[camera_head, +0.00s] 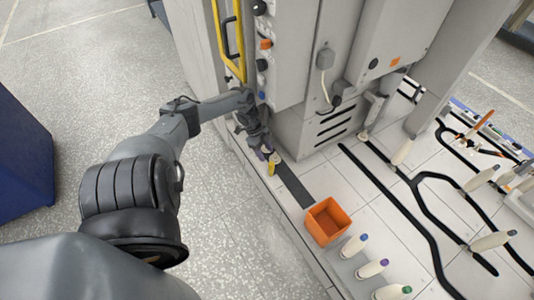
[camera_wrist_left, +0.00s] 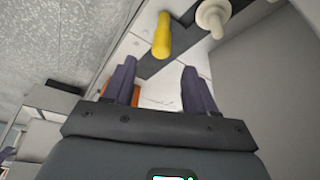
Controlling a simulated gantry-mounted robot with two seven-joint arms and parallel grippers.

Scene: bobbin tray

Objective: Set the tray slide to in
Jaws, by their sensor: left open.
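A dark flat strip (camera_head: 293,185) runs along the white deck beside the machine; it looks like a slide track. A small upright yellow piece (camera_head: 273,163) stands at its far end. In the left wrist view the yellow piece (camera_wrist_left: 162,35) stands just beyond the fingertips, by the dark strip. My left gripper (camera_head: 265,152) is low beside the machine, close to the yellow piece. In the left wrist view its two fingers (camera_wrist_left: 158,80) are apart with nothing between them. I cannot tell which part is the tray slide or its position. My right gripper is out of view.
An orange bin (camera_head: 328,222) stands at the strip's near end. Several pale bobbins with coloured tips (camera_head: 372,268) stand nearer. The machine cabinet (camera_head: 312,130) rises close beside my gripper. A white knobbed piece (camera_wrist_left: 213,15) is right of the yellow piece.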

